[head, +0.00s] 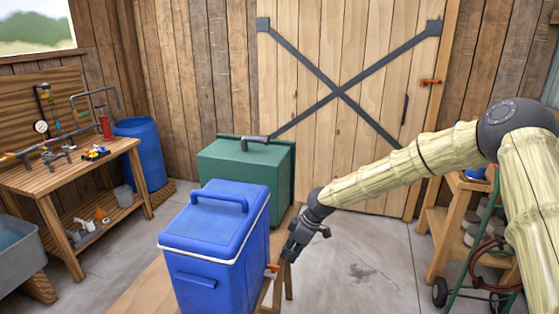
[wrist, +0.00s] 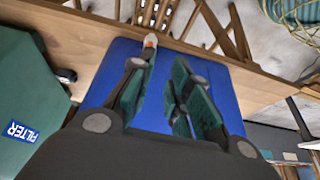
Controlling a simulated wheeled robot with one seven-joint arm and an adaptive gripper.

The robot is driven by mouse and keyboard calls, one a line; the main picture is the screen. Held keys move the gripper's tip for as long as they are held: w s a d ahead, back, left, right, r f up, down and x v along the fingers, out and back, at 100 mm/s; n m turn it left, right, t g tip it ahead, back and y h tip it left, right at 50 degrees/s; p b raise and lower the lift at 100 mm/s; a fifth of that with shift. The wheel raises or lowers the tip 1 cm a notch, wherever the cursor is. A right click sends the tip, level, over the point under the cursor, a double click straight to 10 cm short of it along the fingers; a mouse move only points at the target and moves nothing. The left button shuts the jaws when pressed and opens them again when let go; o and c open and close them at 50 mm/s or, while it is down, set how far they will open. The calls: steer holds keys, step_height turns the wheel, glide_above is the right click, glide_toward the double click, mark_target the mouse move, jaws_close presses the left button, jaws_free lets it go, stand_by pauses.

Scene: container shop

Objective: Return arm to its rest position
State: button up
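My gripper (head: 291,250) hangs from the end of my arm, pointing down beside the right side of the blue cooler (head: 215,270). In the wrist view my gripper (wrist: 165,75) shows its fingers apart with a gap between them, and nothing is held. The blue cooler (wrist: 112,75) lies behind the fingers there. A small orange and white fitting (wrist: 150,41) shows just past the left fingertip; in the head view an orange fitting (head: 271,271) is low on the cooler's right side. I cannot tell whether the finger touches it.
A green box (head: 270,165) stands behind the cooler; its FILTER label (wrist: 20,131) shows in the wrist view. Both rest on a wooden table (head: 140,296). A workbench (head: 60,180) with tools is at left, a wooden stand (head: 437,222) at right. The floor (head: 365,262) between is clear.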

steer(key=s+f+m+g+b, duration=0.15)
steer(key=s+f+m, duration=0.55)
steer(key=s+f, duration=1.7)
steer(key=s+d+f+m+h, duration=0.1)
steer(key=s+d+m, duration=0.1)
steer(key=s+d, duration=0.4)
steer(key=s+d+f+m+h+b, duration=0.1)
steer(key=s+d+f+m+h, duration=0.1)
steer(key=s+d, duration=0.4)
steer(key=s+d+f+m+h+b, duration=0.1)
steer(key=s+d+m, duration=0.3)
steer(key=s, duration=1)
steer(key=shift+s+d+f, duration=0.15)
steer(key=shift+d, duration=0.75)
